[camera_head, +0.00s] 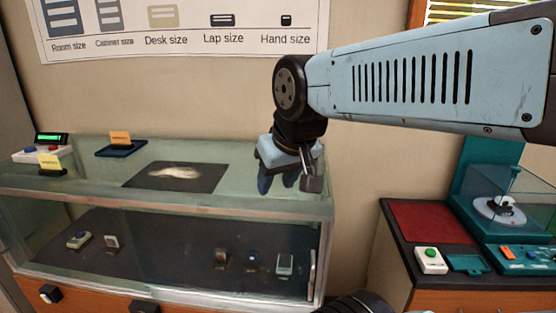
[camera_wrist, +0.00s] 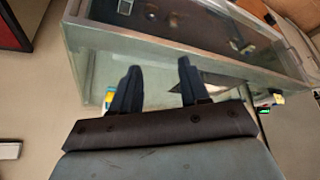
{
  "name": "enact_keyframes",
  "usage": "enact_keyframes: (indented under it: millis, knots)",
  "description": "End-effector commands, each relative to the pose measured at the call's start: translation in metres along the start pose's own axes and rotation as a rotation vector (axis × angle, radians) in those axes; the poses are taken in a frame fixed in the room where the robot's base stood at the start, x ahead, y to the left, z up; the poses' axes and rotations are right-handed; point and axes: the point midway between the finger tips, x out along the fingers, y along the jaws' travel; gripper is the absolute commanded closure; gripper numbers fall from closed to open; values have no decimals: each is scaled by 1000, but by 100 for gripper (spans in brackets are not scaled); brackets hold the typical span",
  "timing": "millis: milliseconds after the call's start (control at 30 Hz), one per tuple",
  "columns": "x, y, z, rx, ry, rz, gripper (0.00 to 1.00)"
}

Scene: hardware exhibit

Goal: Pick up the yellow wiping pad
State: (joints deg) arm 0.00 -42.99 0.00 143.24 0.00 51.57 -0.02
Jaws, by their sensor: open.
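My gripper (camera_head: 277,183) is open and empty, fingers pointing down, over the right end of the glass display case (camera_head: 320,232). In the wrist view its two dark fingers (camera_wrist: 158,66) stand apart with nothing between them. A small yellow and teal thing (camera_wrist: 108,98) shows there beside the left finger, mostly hidden by it; I cannot tell whether it is the yellow wiping pad. In the head view no pad shows clearly; my gripper covers part of the case top.
On the case top lie a dark mat with a pale powdery patch (camera_head: 175,172), a blue tray with an orange card (camera_head: 120,138), a yellow card (camera_head: 49,161) and a box with a green display (camera_head: 51,138). Devices sit inside. A counter with a red mat (camera_head: 430,222) stands at right.

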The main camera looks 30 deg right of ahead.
Motion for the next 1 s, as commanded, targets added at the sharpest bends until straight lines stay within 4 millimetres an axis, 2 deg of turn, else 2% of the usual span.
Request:
enact_keyframes:
  millis: [33, 133, 267, 500, 1000]
  knots:
    - [0, 0, -1, -4, 0, 1, 50]
    - [0, 2, -5, -44, -3, 7, 40]
    - [0, 7, -20, -190, -17, 26, 28]
    - [5, 27, -64, -634, -72, 70, 5]
    - [31, 85, -151, -1591, -248, 54, 4]
